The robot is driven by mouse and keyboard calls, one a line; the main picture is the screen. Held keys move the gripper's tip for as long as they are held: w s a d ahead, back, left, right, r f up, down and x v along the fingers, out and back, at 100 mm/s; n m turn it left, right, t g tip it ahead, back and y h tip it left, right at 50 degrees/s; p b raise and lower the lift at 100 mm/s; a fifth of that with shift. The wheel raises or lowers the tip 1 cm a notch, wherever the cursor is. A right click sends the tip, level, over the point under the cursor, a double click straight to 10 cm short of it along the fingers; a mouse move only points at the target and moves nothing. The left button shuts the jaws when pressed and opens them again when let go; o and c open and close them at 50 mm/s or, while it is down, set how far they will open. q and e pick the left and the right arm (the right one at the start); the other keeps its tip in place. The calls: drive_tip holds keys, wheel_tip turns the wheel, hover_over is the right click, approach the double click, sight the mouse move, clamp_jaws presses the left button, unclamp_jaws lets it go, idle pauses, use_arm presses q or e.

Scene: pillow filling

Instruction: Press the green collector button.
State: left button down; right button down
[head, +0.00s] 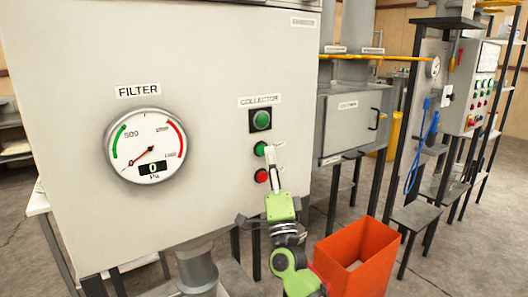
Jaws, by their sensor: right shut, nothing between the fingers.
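The collector panel on the grey cabinet carries a white COLLECTOR label (260,101). Below it is a green round light or button in a black square mount (261,120). Under that is a smaller green button (259,149), and below it a red button (261,176). My right gripper (271,151) reaches up from below with its fingers shut and empty. Its fingertips are at the right edge of the smaller green button and partly overlap it in the picture. I cannot tell whether they touch it. My left gripper is not in view.
A round FILTER gauge (146,146) with a small display reading 0 is on the cabinet to the left. An open orange bin (358,258) stands on the floor at lower right. A grey box with a handle (352,123) and dark metal legs are to the right.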

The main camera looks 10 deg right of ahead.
drive_tip(key=shift+w+a+b, duration=0.2)
drive_tip(key=shift+w+b, duration=0.2)
drive_tip(key=shift+w, duration=0.1)
idle(0.4)
drive_tip(key=shift+s, duration=0.2)
drive_tip(key=shift+s+d+p, duration=0.3)
drive_tip(key=shift+s+p, duration=0.3)
drive_tip(key=shift+s, duration=0.1)
drive_tip(key=s, duration=0.1)
drive_tip(key=s+d+p, duration=0.1)
drive_tip(key=s, duration=0.1)
drive_tip(key=s+p, duration=0.1)
drive_tip(key=shift+s+d, duration=0.35)
drive_tip(key=shift+f, duration=0.1)
idle(0.5)
